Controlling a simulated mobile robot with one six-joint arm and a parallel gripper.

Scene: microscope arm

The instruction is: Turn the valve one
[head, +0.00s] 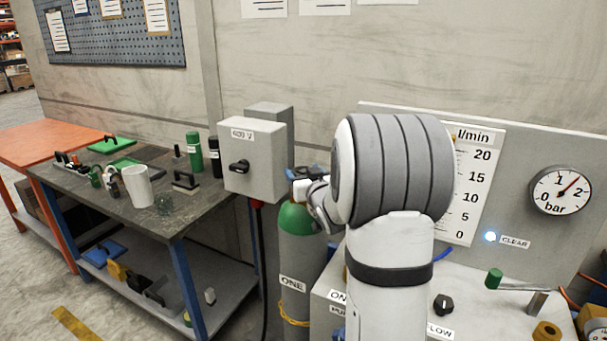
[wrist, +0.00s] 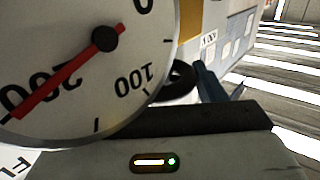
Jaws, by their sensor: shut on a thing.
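The green-topped gas cylinder labelled ONE (head: 296,250) stands beside the grey cabinet. Its valve one (head: 299,173) shows as a small blue and dark part above the green shoulder, mostly hidden by my gripper. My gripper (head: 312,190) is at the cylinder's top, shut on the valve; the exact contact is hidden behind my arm. In the wrist view, a round gauge (wrist: 60,75) with a red needle near 200 is close to my gripper's grey body. A dark ring and a blue part (wrist: 213,84) show beyond it.
A grey switch box (head: 256,160) is left of the cylinder top. A cluttered workbench (head: 75,172) stands further left. On the right is a panel with a flow scale (head: 474,190), a bar dial (head: 560,190) and a lit CLEAR lamp (head: 490,237). My arm hides the middle.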

